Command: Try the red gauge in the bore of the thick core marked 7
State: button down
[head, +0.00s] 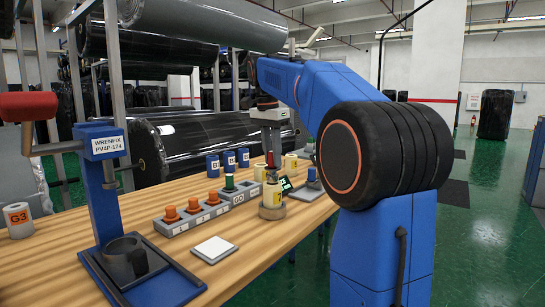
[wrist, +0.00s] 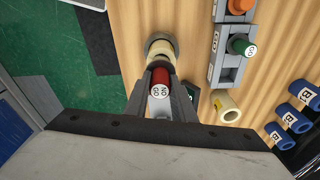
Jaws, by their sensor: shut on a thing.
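My gripper (head: 270,172) is shut on the red gauge (head: 270,158), whose end reads NO GO in the wrist view (wrist: 160,90). It holds the gauge above a cream core (head: 272,194) standing upright in a round holder (head: 272,211). That core also shows beyond the fingers in the wrist view (wrist: 160,56). Its yellow label is turned partly away, and I cannot read a 7. The gauge's lower end is hidden by the fingers, so I cannot tell whether it is in the bore.
A grey rack (head: 240,199) beside the holder carries a green gauge (head: 229,182); several orange gauges (head: 192,204) stand left of it. Blue cores (head: 229,160) and a cream core (wrist: 229,108) stand nearby. A white pad (head: 214,250) and blue press (head: 100,195) are nearer left.

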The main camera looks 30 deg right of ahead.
jog(key=shift+f, duration=0.5)
dwell(4.8)
jog(key=shift+w+r, duration=0.1)
jog(key=shift+r, duration=0.05)
jog(key=shift+r, duration=1.95)
